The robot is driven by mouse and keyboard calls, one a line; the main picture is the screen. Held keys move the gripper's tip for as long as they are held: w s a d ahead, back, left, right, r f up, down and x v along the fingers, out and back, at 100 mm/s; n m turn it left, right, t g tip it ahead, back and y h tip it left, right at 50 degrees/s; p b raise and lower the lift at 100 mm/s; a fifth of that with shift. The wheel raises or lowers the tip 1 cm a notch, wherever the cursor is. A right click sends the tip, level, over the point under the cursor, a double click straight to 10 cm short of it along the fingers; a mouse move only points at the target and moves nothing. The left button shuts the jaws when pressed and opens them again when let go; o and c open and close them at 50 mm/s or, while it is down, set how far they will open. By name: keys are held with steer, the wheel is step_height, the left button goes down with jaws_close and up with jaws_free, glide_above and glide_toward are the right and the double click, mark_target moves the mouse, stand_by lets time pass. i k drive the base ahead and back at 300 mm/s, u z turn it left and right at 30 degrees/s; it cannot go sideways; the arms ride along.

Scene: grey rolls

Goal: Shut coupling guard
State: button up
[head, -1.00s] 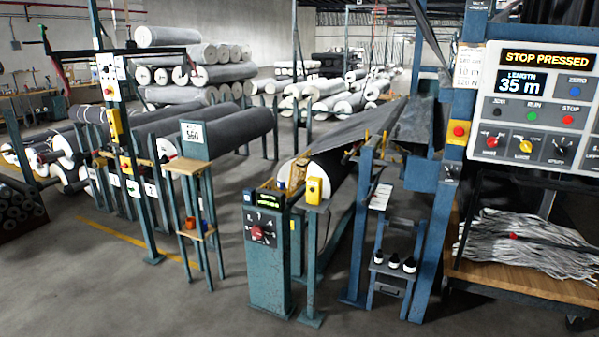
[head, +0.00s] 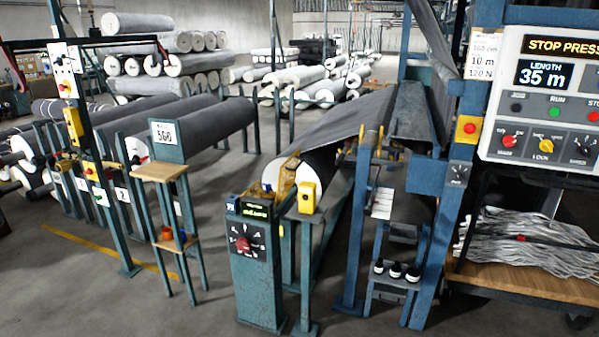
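A yellow upright piece (head: 287,178), which looks like the coupling guard, stands at the near end of the large grey roll (head: 322,160). It appears raised and tilted, beside the roll's white end face (head: 307,176). A yellow-edged housing (head: 256,193) sits below and left of it, on top of a blue-green drive cabinet (head: 258,285). The cabinet has a dark dial plate with a red knob (head: 243,244) and a small lit display. The guard's hinge and the coupling are too small to make out. My gripper is not in view.
A yellow button box (head: 306,197) on a post stands just right of the cabinet. A wooden-topped stand (head: 160,172) is to the left. A blue frame post (head: 455,200) and control panel (head: 550,100) reading "STOP PRESS" are right. Bare floor lies in front.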

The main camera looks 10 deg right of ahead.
mark_target(297, 166)
steer(key=z, duration=0.1)
steer(key=i, duration=1)
steer(key=z, duration=0.4)
steer(key=k, duration=0.1)
steer(key=u, duration=2.7)
steer(key=k, duration=0.8)
